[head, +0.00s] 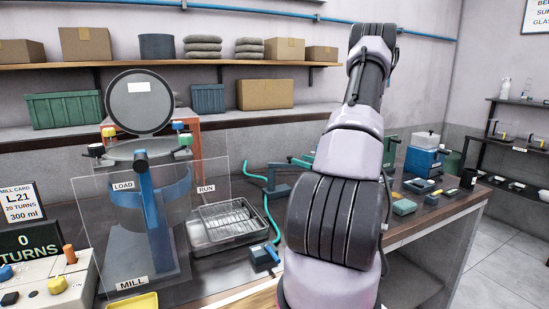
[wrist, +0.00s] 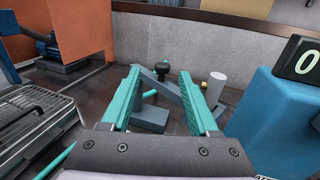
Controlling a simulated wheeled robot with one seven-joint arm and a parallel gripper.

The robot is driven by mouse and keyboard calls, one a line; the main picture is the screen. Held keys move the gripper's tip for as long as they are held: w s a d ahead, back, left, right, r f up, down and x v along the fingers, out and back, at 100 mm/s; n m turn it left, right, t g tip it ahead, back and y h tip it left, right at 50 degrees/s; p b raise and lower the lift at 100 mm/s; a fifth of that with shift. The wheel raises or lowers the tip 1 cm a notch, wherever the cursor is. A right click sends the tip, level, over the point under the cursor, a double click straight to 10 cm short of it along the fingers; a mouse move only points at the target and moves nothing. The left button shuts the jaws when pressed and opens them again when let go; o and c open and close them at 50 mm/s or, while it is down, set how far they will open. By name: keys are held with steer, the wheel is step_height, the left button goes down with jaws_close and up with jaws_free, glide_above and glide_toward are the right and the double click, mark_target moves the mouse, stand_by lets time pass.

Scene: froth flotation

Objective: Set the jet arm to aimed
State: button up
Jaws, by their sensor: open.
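The jet arm (wrist: 150,119) appears to be the blue-grey block with a slanted bar and a round black knob (wrist: 162,66) in the wrist view. In the head view it appears as a dark blue-grey piece (head: 277,190) beside a teal hose (head: 266,208). My gripper (wrist: 160,72) has teal fingers spread apart, with nothing held between them. The knob shows between the fingertips, beyond them; no contact is visible. In the head view my arm hides most of my gripper (head: 301,161) and much of the bench behind it. I cannot read any position mark on the jet arm.
A grey cylinder (wrist: 217,88) stands right of the jet arm. A blue machine (wrist: 285,120) with a "0" display (wrist: 300,60) is close on the right. A wire-covered tray (wrist: 35,118) and an orange panel (wrist: 85,30) are on the left. The mill's clear guard (head: 205,220) stands farther left.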

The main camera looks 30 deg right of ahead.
steer(key=x, duration=1)
steer(key=shift+w+d+f, duration=0.2)
steer(key=shift+w+f, duration=0.05)
steer(key=shift+w, duration=0.05)
jaws_close()
stand_by(1.0)
